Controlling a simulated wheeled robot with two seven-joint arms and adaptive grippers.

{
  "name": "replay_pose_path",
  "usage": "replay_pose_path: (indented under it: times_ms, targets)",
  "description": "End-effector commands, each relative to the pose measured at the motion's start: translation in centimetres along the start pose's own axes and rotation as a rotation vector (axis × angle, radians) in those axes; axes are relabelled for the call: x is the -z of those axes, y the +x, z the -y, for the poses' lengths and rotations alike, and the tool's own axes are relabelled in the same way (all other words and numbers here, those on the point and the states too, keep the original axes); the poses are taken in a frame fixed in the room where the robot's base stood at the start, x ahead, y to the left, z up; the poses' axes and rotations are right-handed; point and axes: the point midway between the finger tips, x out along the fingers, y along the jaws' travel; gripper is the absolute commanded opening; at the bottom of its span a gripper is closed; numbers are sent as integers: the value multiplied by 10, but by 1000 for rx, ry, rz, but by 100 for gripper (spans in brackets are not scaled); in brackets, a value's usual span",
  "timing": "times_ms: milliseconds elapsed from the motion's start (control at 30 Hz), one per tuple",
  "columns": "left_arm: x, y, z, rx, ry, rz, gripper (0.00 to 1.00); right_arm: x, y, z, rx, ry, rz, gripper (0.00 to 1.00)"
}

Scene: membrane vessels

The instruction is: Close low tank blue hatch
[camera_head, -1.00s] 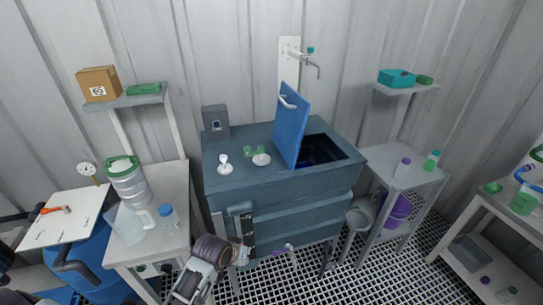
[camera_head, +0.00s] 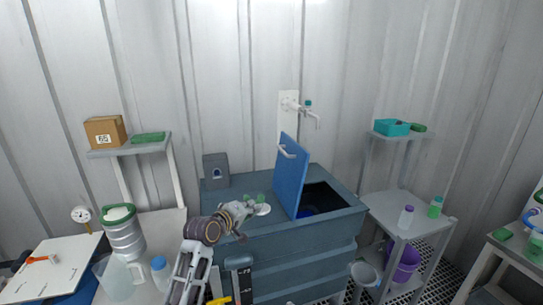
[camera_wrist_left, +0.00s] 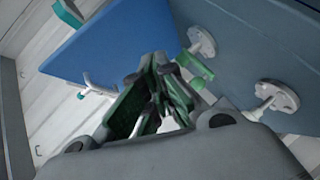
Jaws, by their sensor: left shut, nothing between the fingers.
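The blue hatch (camera_head: 291,178) stands raised and open on top of the low grey-blue tank (camera_head: 270,245), with a white handle (camera_head: 287,152) near its upper edge. The dark tank opening (camera_head: 318,197) shows to its right. My left gripper (camera_head: 244,225) is over the tank top, to the left of the hatch and apart from it. In the left wrist view its green-padded fingers (camera_wrist_left: 158,85) are shut and empty, with the hatch (camera_wrist_left: 120,38) behind them. My right gripper is not in view.
White fittings with green levers, one at the upper right (camera_wrist_left: 200,45) and one lower (camera_wrist_left: 277,97), stand on the tank top close to my left fingers. A grey box (camera_head: 216,171) stands at the tank's back left. A wall tap (camera_head: 300,106) is behind the hatch.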

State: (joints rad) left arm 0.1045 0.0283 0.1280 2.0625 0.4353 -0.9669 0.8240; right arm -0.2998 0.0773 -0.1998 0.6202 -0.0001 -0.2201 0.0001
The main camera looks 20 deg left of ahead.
Motion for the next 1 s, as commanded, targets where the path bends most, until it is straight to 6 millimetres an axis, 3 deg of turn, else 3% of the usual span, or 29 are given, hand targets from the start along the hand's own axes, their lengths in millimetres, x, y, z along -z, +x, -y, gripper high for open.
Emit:
replay_pose_path:
  times_ms: [200,400,600,1000]
  targets:
    - [50,11,-55,-161,-210,-67,0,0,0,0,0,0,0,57]
    - [85,13,-92,-278,-361,-98,0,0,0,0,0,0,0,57]
    - [98,13,-104,-321,-417,-106,0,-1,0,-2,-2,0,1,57]
    - [98,14,-104,-321,-417,-106,0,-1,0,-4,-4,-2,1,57]
